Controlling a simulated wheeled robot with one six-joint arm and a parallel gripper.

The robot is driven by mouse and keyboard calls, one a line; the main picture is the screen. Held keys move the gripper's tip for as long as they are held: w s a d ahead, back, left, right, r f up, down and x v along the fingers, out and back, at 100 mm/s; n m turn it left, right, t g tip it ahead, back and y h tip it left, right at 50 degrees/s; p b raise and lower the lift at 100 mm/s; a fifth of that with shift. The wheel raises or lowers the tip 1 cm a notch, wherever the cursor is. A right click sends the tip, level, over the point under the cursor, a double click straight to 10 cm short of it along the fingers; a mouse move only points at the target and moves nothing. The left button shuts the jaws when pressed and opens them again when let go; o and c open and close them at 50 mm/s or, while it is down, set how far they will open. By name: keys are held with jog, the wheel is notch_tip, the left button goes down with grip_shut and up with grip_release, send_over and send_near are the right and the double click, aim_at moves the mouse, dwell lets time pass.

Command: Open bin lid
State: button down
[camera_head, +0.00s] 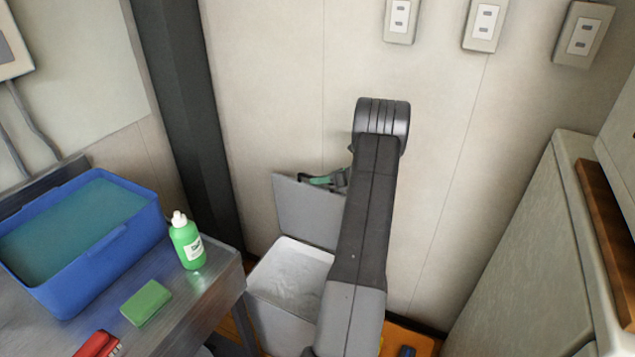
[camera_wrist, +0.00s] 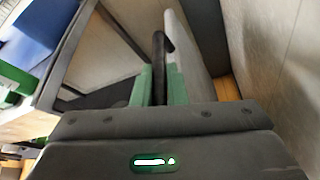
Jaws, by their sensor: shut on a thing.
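The bin (camera_head: 274,306) is a pale grey box on the floor between the metal table and the wall. Its lid (camera_head: 302,212) stands up steeply at the back, and the pale inside of the bin shows. My gripper (camera_head: 318,180) is at the lid's top edge, partly behind my arm in the head view. In the wrist view the green fingertips of my gripper (camera_wrist: 159,84) are closed around a dark strip at the edge of the pale lid (camera_wrist: 184,52). My arm hides the right side of the bin and lid.
The metal table (camera_head: 212,292) at left holds a blue tub (camera_head: 100,255), a green bottle (camera_head: 187,243), a green sponge (camera_head: 146,303) and a red object (camera_head: 97,345). The wall is close behind the lid. A pale cabinet (camera_head: 530,270) stands at right.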

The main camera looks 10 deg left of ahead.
jog(key=shift+w+d, duration=0.1)
jog(key=shift+w, duration=0.1)
jog(key=c, duration=1.5)
grip_release()
jog(key=shift+o, duration=0.2)
jog(key=shift+d, duration=0.1)
jog(key=b+v, duration=0.2)
jog(key=v, duration=1.1)
jog(key=shift+d, duration=0.3)
jog(key=shift+r, duration=0.15)
